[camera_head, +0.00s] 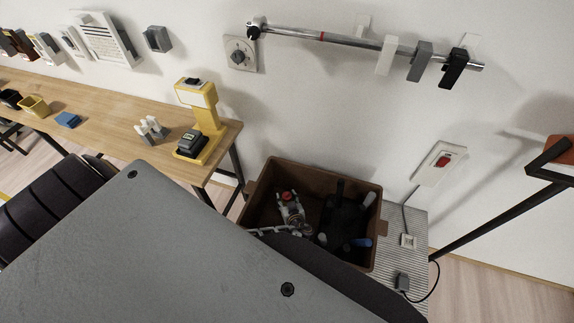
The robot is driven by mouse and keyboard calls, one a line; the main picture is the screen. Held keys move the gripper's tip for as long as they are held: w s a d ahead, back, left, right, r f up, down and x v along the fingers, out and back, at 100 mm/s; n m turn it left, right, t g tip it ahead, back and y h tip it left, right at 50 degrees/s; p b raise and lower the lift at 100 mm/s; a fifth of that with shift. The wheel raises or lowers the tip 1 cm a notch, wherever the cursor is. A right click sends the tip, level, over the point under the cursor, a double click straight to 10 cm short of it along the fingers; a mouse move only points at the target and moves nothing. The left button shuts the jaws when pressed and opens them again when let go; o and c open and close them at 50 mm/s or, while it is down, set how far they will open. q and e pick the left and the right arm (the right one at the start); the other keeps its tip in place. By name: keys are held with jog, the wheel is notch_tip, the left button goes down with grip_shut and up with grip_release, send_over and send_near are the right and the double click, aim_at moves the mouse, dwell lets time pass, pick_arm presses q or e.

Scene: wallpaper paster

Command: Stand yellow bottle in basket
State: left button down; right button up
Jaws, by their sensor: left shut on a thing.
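The brown basket (383,195) stands open on a ribbed grey surface. My left gripper (290,207), grey metal linkage, appears in the left half of the basket, partly hidden by my own dark arm link. It is shut on a small red-topped thing (287,196). Whether this is the yellow bottle I cannot tell, as no yellow body shows there. Black items (345,215), some with white or blue tips, fill the basket's right half. My right gripper is not in view.
A wooden table (120,115) at the left holds a yellow device (205,120), a yellow bin (35,106) and a blue item (68,120). A wall rail (330,38) hangs above. A socket (408,241) and a plug with cable (402,282) lie right of the basket.

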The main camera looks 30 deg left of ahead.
pick_arm(q)
jog(key=shift+f, duration=0.1)
jog(key=c, duration=0.9)
grip_release()
jog(key=shift+o, duration=1.3)
jog(key=shift+r+p, duration=0.55)
